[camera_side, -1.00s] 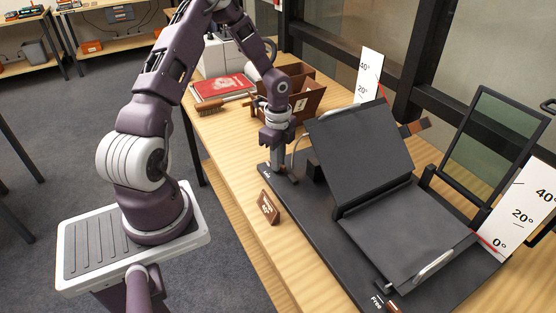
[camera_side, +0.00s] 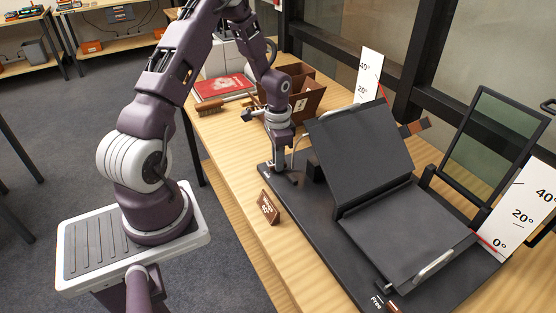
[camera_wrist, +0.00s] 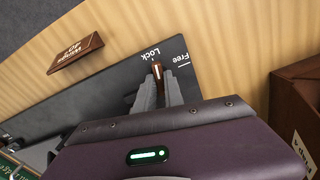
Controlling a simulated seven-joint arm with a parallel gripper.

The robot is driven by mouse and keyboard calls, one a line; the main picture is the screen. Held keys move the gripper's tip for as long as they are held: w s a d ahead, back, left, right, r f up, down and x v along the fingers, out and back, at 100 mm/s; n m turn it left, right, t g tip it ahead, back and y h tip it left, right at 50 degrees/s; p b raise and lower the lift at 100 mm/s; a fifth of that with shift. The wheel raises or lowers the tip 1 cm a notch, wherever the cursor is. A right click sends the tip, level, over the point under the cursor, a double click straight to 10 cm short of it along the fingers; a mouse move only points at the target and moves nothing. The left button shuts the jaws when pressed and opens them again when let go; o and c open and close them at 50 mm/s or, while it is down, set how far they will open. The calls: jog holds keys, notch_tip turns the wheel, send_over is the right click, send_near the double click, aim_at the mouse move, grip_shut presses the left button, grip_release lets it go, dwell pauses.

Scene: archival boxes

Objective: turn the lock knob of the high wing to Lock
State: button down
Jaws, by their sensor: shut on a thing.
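The cradle's high wing (camera_side: 358,143) is a dark panel tilted up on a black base (camera_side: 287,222). My gripper (camera_side: 284,178) points down at the base's far left corner beside this wing. In the wrist view my gripper (camera_wrist: 160,77) is shut on the reddish-brown lock knob (camera_wrist: 157,70), with a finger on each side. The knob's tip points close to the mark by the word Lock (camera_wrist: 151,52); the Free label (camera_wrist: 180,54) is to its right. In the side view the gripper hides the knob.
The low wing (camera_side: 405,235) lies nearly flat, with a second knob (camera_side: 393,306) by a Free label at the near edge. Angle scales (camera_side: 369,75) stand behind the wings. A brown sign (camera_side: 268,207) stands left of the base. A brush, red book and brown boxes (camera_side: 305,100) are behind.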

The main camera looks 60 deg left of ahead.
jog(key=shift+n, duration=1.1)
jog(key=c, duration=1.4)
grip_release()
jog(key=shift+c, duration=0.2)
jog(key=shift+r, duration=0.1)
notch_tip(320, 180, up, 6)
jog(key=shift+r, duration=0.45)
